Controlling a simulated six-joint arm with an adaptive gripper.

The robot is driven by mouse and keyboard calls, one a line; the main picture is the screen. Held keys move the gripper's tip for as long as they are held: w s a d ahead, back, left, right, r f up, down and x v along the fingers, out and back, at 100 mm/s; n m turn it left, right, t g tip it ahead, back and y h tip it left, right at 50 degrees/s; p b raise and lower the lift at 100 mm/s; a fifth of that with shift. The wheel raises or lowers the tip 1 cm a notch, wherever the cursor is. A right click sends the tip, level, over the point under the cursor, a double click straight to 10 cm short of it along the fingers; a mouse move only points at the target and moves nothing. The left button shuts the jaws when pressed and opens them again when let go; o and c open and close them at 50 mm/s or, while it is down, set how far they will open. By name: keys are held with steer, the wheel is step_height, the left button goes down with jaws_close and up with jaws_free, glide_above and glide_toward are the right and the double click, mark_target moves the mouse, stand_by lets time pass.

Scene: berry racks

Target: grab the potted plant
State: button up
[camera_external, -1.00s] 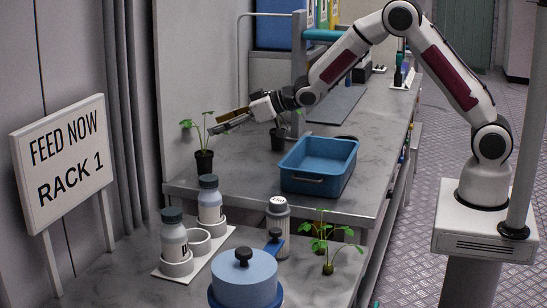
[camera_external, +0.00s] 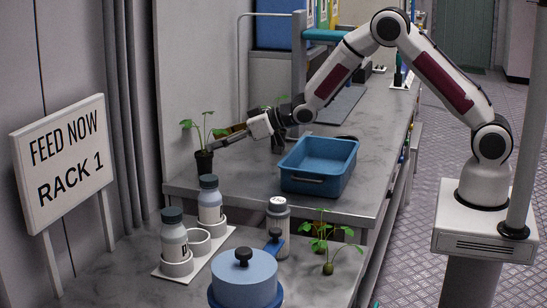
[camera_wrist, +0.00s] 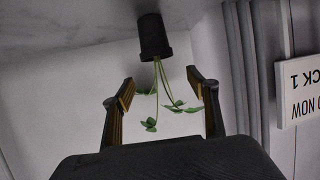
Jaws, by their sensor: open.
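A potted plant in a black pot (camera_external: 204,162) stands upright at the left end of the far bench, its green leaves above the rim. My gripper (camera_external: 222,139) is just right of it, level with the pot's top and the stems. In the wrist view the picture is upside down: the black pot (camera_wrist: 155,38) is ahead of my gripper (camera_wrist: 160,88), and the leaves hang between the two open fingers. The fingers are apart and hold nothing. A second potted plant (camera_external: 278,142) stands behind my gripper, partly hidden by it.
A blue tray (camera_external: 291,180) sits on the bench to the right of the plant. On the near bench are bottles in a white rack (camera_external: 223,238), a blue lidded pot (camera_external: 246,279) and seedlings (camera_external: 327,268). A wall and curtain are close on the left.

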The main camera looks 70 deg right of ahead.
mark_target(204, 153)
steer(key=shift+f, duration=1.05)
steer(key=shift+f, duration=0.45)
steer(key=shift+w+f, duration=0.1)
steer(key=shift+f, duration=0.1)
steer(key=shift+x, duration=2.35)
steer(key=c, duration=1.3)
